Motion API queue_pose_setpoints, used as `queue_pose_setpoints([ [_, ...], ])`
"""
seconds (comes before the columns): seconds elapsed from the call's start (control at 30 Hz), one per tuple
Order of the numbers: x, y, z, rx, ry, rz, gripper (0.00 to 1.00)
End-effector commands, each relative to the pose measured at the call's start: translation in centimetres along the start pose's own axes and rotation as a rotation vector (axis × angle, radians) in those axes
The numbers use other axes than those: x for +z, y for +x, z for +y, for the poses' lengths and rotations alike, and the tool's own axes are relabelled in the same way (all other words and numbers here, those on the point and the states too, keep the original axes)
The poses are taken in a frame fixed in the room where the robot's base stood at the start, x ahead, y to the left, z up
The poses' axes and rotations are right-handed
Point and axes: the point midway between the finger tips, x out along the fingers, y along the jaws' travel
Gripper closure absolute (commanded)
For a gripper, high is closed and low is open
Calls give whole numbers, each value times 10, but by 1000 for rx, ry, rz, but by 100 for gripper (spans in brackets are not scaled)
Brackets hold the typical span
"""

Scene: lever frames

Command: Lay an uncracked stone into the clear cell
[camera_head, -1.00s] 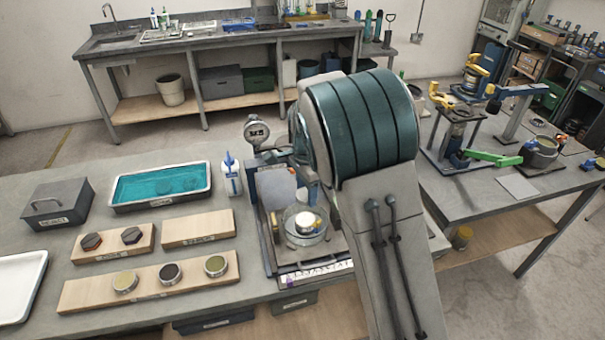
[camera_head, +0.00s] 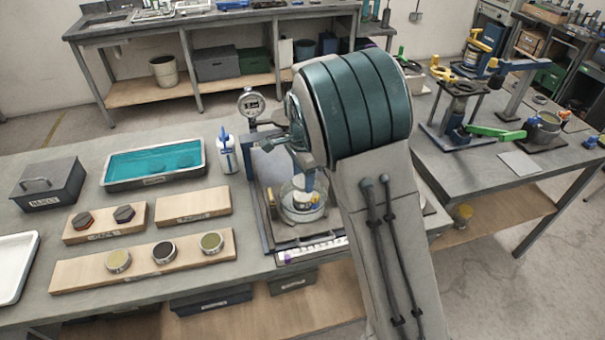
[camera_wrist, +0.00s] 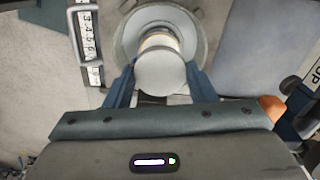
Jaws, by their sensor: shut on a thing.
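The clear cell (camera_head: 303,212) is a round transparent cup in a metal frame on the bench. My gripper (camera_head: 309,183) is directly above it, its fingers reaching toward the cup. In the wrist view my gripper (camera_wrist: 160,82) is shut on a pale round piece (camera_wrist: 160,72) between the two blue fingers. I cannot tell whether this piece is a stone or another part. The cell (camera_wrist: 203,40) shows around and behind it. Two dark many-sided pieces, one left (camera_head: 82,220) and one right (camera_head: 124,214), lie on a wooden board; I cannot make out cracks.
A tray of teal liquid (camera_head: 120,184) with dim shapes in it stands at left. A long board (camera_head: 80,280) bears three filled metal rings. A shorter board (camera_head: 192,205) is bare. A dial gauge (camera_head: 250,103) and a bottle (camera_head: 228,156) stand close to the cell.

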Motion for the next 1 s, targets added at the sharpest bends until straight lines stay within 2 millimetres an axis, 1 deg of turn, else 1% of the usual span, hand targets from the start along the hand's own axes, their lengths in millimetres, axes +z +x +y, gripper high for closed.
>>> queue_pose_setpoints([
  [0.03, 0, 6, 0, 1, 1, 0, 73],
  [0.3, 0, 25, 0, 0, 1, 0, 73],
  [0.5, 0, 35, 0, 1, 1, 0, 73],
  [1.0, 0, 37, 0, 0, 1, 0, 73],
])
